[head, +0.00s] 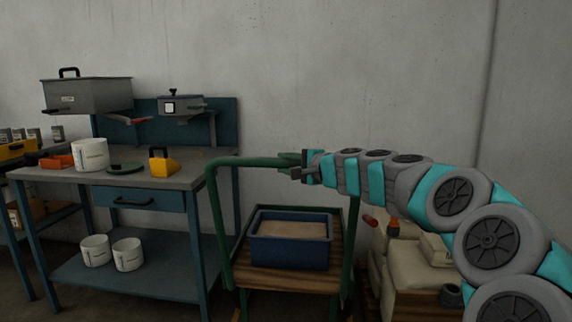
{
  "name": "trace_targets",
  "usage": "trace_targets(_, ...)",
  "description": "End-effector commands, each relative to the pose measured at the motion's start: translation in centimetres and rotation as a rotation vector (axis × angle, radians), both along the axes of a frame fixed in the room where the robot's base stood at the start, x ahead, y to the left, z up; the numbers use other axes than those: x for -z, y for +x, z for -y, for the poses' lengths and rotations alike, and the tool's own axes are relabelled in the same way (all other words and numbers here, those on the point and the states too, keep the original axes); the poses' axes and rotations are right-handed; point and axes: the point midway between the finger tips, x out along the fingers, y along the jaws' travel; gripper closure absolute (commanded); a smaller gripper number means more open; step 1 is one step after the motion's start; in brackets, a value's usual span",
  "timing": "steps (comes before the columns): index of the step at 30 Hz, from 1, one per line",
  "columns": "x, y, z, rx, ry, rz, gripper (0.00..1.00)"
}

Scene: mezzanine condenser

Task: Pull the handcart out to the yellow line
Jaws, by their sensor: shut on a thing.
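The handcart has a green tube handle (213,205) and a wooden slatted deck (290,279). It stands in the lower middle of the head view, right of the workbench. A blue bin (290,252) with tan contents sits on its deck. My gripper (294,170) reaches in from the right and is shut on the top bar of the handle, near its right end. The fingertips partly cover the bar there. The cart's wheels and the yellow line are not in view.
The blue workbench (150,180) stands close left of the cart, holding white tubs and a yellow object (162,164). Pale sacks (402,261) are stacked close on the right. A grey wall (350,70) rises behind. Little floor shows.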

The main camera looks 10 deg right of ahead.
Motion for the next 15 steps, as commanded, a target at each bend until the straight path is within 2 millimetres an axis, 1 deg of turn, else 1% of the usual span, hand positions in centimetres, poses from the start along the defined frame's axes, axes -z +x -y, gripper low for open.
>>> trace_targets(1, 0.05, 0.00, -0.01, 0.000, 0.000, -0.001, 0.86)
trace_targets(4, 0.05, 0.00, -0.01, 0.000, 0.000, -0.001, 0.98)
trace_targets(5, 0.06, 0.00, -0.01, 0.000, 0.000, -0.001, 1.00)
trace_targets(15, 0.09, 0.00, -0.02, -0.001, 0.000, -0.001, 1.00)
